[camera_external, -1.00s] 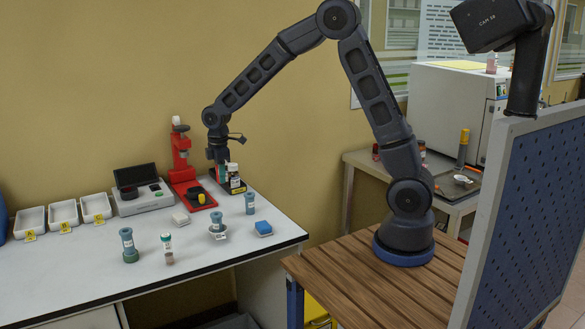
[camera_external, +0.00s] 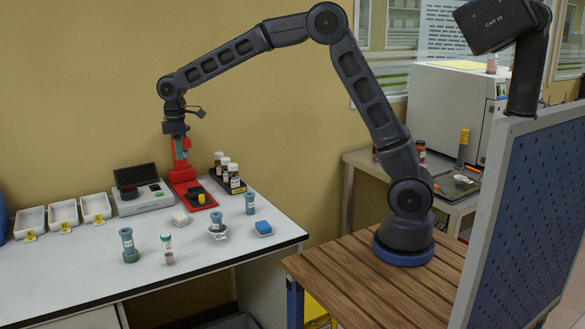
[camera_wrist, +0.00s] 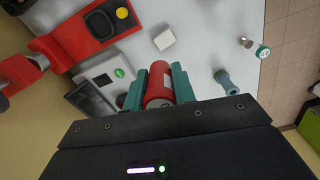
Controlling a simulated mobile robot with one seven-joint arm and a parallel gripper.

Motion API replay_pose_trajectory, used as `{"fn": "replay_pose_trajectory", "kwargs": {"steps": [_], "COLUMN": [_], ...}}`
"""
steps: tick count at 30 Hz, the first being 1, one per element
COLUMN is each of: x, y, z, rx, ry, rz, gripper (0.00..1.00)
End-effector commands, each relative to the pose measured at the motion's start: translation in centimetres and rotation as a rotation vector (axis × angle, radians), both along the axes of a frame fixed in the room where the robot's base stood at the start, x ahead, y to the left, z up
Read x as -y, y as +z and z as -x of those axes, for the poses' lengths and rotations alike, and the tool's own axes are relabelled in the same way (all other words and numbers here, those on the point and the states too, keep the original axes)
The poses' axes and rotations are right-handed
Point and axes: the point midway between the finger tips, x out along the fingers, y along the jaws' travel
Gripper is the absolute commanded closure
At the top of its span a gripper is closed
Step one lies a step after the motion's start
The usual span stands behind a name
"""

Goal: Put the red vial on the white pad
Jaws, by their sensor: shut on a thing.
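My gripper (camera_external: 181,150) is above the back of the white table, at the red stand in the external view. In the wrist view its teal fingers (camera_wrist: 159,88) are shut on the red vial (camera_wrist: 159,84), a red cylinder between them. In the external view the vial is hard to tell from the red stand behind it. The white pad (camera_external: 181,219) is a small white block on the table in front of the stand, to the right of the grey instrument. It also shows in the wrist view (camera_wrist: 164,39), bare and apart from the gripper.
The red stand (camera_external: 183,178) with a black base part stands beside the grey instrument (camera_external: 146,201). A dark rack (camera_external: 238,190) with capped bottles is to its right. White trays (camera_external: 62,213) line the left.

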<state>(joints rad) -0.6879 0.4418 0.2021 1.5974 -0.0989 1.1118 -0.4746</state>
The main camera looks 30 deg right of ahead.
Motion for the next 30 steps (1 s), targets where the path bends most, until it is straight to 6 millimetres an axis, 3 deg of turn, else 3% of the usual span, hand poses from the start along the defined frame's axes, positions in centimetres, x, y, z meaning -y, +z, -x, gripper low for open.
{"fn": "replay_pose_trajectory", "kwargs": {"steps": [3,8,24,30], "x": [-1.9,-2.3,-2.2,-2.3], "y": [0.3,-1.4,-12.8,-15.0], "z": [0.2,0.3,0.3,0.3], "rx": [-0.001,-0.003,-0.003,-0.001], "ry": [-0.011,-0.017,-0.016,-0.016], "rz": [-0.002,0.001,0.001,-0.001], "gripper": [0.95,0.95,0.95,0.95]}}
